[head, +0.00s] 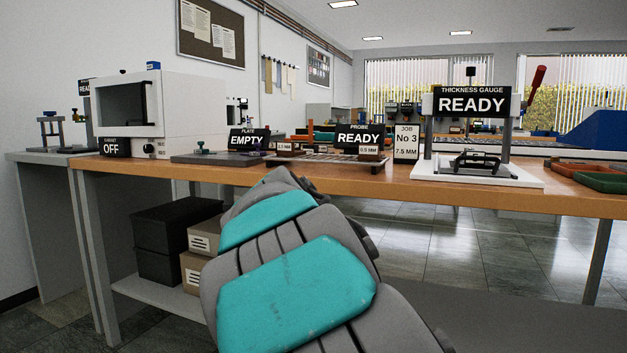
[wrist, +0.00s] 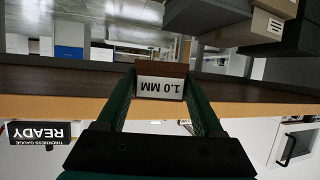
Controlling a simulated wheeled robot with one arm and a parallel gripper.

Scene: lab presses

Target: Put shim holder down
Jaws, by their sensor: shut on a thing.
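My gripper (wrist: 160,92) shows in the wrist view, whose picture is upside down. Its two green fingers are shut on a brown shim holder (wrist: 160,70) with a white label reading 1.0 MM. The holder is in the air, in front of the bench edge (wrist: 60,98) in that view. In the head view my own arm hides the gripper and the held holder. Two other shim holders, one on the left (head: 284,147) and one on the right (head: 369,152), sit by a low rack (head: 325,158) on the bench, beside the PROBE READY sign (head: 359,138).
The thickness gauge (head: 476,165) with its READY sign stands right of the JOB No 3, 7.5 MM card (head: 406,144). A dark plate (head: 215,157) and the EMPTY sign (head: 246,141) are left of the rack. A white cabinet (head: 185,110) stands further left. Boxes (head: 172,228) lie below.

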